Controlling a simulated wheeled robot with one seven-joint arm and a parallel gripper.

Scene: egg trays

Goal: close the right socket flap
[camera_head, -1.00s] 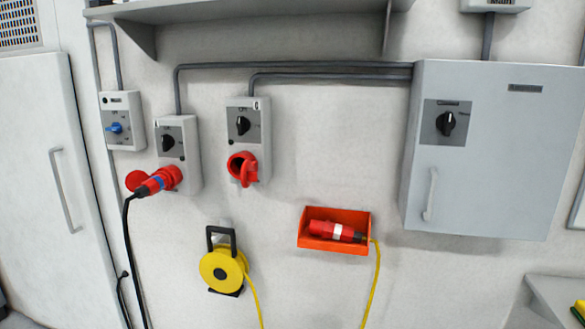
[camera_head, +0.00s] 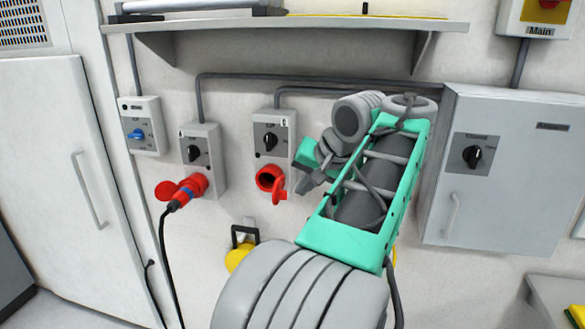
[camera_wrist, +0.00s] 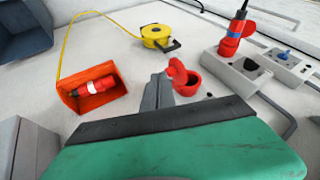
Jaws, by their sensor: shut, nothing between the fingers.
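The right socket (camera_head: 266,179) is a red round socket low on the right grey switch box (camera_head: 271,133). Its red flap (camera_head: 280,191) stands open at the socket's right side, and the dark opening shows. In the wrist view the flap (camera_wrist: 176,70) stands up beside the socket (camera_wrist: 188,84). My gripper (camera_head: 302,187) is just right of the flap, shut and empty. In the wrist view my gripper's grey fingers (camera_wrist: 159,84) point toward the flap, close to its edge; I cannot tell whether they touch.
A red plug with a black cable (camera_head: 181,199) sits in the left socket. An orange bin (camera_wrist: 97,105) holds a red connector, and a yellow cable reel (camera_wrist: 156,36) is nearby. A shelf (camera_head: 300,25) runs above. A grey cabinet (camera_head: 515,195) stands right of my arm.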

